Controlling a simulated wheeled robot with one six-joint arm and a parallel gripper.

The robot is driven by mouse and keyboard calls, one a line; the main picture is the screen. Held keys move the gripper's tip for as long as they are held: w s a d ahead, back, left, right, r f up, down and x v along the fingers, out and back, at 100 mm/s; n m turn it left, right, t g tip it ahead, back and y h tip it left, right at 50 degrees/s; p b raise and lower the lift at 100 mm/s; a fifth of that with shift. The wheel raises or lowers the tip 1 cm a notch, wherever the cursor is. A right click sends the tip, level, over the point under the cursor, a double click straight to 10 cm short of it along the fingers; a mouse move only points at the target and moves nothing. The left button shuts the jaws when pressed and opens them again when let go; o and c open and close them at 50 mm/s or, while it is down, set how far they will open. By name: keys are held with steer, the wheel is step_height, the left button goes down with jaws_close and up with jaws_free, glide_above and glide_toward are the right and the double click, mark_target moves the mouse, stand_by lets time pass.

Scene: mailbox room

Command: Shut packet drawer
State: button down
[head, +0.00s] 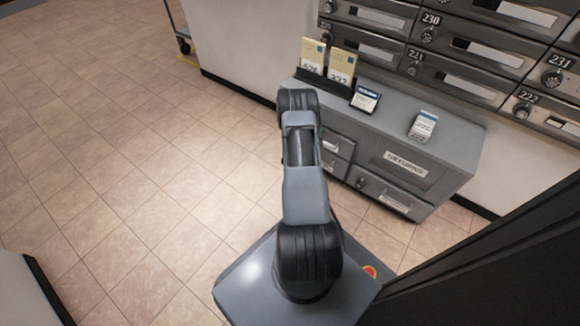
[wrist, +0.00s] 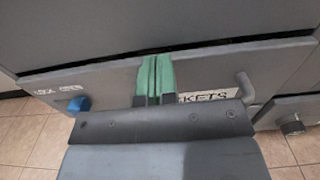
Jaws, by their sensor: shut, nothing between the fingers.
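The packet drawer front (wrist: 105,82) is a grey panel across the wrist view, with a white label (wrist: 210,94) ending in "KETS" partly hidden by my gripper. A bent metal handle (wrist: 243,84) shows at its right and a blue knob (wrist: 79,104) at its left. A dark gap runs along its top edge; I cannot tell how far out it stands. My gripper (wrist: 153,76) is shut and empty, its green fingertips at the drawer front left of the label's visible letters. Whether they touch is unclear. In the head view my arm hides the gripper and part of the cabinet front.
The grey cabinet (head: 455,136) has a slot marked "RETURNS" (head: 407,163) and a lower drawer (head: 388,197). Cards (head: 341,66), a small dark sign (head: 365,99) and a packet stack (head: 423,126) stand on top. Mailboxes (head: 480,50) line the wall. Floor at left is clear.

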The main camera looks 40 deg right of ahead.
steer(key=shift+d+r, duration=0.2)
steer(key=shift+d, duration=0.2)
steer(key=shift+w, duration=0.1)
steer(key=s+a+p, duration=0.2)
steer(key=a+p, duration=0.2)
steer(key=a, duration=1)
steer(key=shift+s+a+f+p, duration=0.2)
steer(key=shift+s+a+p, duration=0.05)
steer(key=shift+a+p, duration=0.05)
